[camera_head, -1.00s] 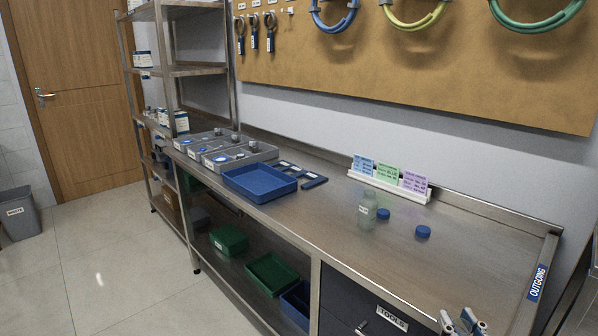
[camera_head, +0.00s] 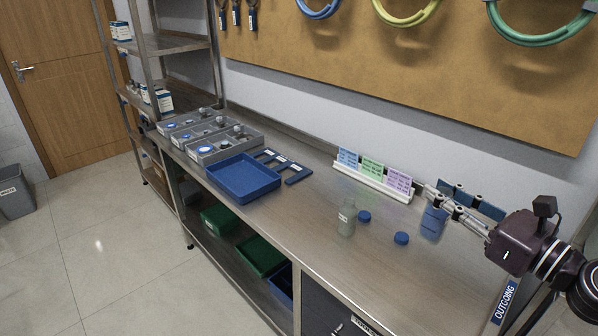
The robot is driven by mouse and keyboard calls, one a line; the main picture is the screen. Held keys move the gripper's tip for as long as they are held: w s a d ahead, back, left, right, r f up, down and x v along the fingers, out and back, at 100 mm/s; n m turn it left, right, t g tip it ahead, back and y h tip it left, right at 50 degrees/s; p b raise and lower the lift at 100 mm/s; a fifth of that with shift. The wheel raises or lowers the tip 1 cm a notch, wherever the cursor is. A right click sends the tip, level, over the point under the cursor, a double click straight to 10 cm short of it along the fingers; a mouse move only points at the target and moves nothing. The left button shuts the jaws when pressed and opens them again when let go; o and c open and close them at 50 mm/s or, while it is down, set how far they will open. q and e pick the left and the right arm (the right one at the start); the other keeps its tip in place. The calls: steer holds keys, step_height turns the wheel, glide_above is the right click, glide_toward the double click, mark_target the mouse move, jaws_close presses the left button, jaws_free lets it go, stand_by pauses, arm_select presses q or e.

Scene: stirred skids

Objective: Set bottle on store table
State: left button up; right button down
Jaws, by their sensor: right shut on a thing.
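A small clear, pale green bottle (camera_head: 346,218) with a white label stands upright on the steel table (camera_head: 300,240). Its open neck shows no cap. Two blue caps lie to its right, one close by (camera_head: 364,216) and one farther right (camera_head: 401,238). My right gripper (camera_head: 440,206) is over the right part of the table, well right of the bottle. It is shut on a blue object (camera_head: 433,224), whose parts show around the fingers; its full shape is partly hidden. My left gripper is not in view.
A white stand with coloured cards (camera_head: 372,182) is behind the bottle. A blue tray (camera_head: 243,180), a blue slotted frame (camera_head: 284,166) and grey part bins (camera_head: 212,138) are to the left. The table front between tray and bottle is clear.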

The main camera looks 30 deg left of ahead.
steer(key=shift+r, duration=0.2)
steer(key=shift+f, duration=0.3)
step_height(320, 180, down, 19)
steer(key=b, duration=0.2)
steer(key=shift+f, duration=0.2)
steer(key=shift+f+b, duration=0.15)
steer(key=shift+b, duration=0.3)
steer(key=c, duration=1.7)
jaws_free()
